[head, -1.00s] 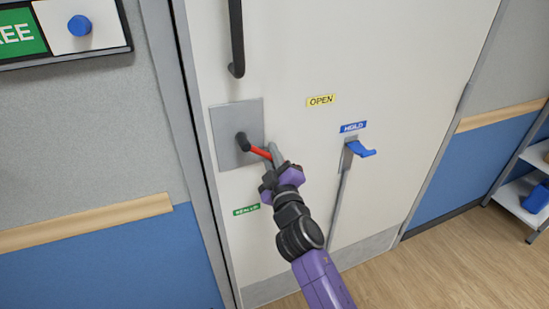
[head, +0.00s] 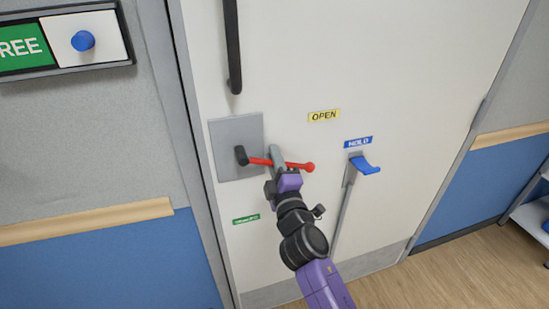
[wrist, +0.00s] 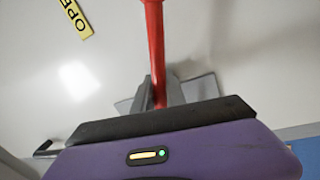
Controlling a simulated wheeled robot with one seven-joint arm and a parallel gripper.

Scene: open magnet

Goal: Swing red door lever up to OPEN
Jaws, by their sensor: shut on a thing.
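The red lever (head: 293,164) reaches right from a dark pivot on a grey plate (head: 235,135) on the white door. It lies close to level, its ball end slightly lower than the pivot. My gripper (head: 276,158) is shut on the lever's middle part. In the wrist view the red lever (wrist: 154,50) runs between the fingers (wrist: 160,92). The yellow OPEN label (head: 324,115) is above and right of the lever's end. It also shows in the wrist view (wrist: 74,17). A green label (head: 246,219), its text blurred, is below the plate.
A blue hook (head: 365,165) on a grey rod is right of the lever, under a blue HOLD label (head: 358,142). A black door handle (head: 233,45) hangs above the plate. A sign box with a blue knob (head: 83,41) is on the left wall. Shelves stand at far right.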

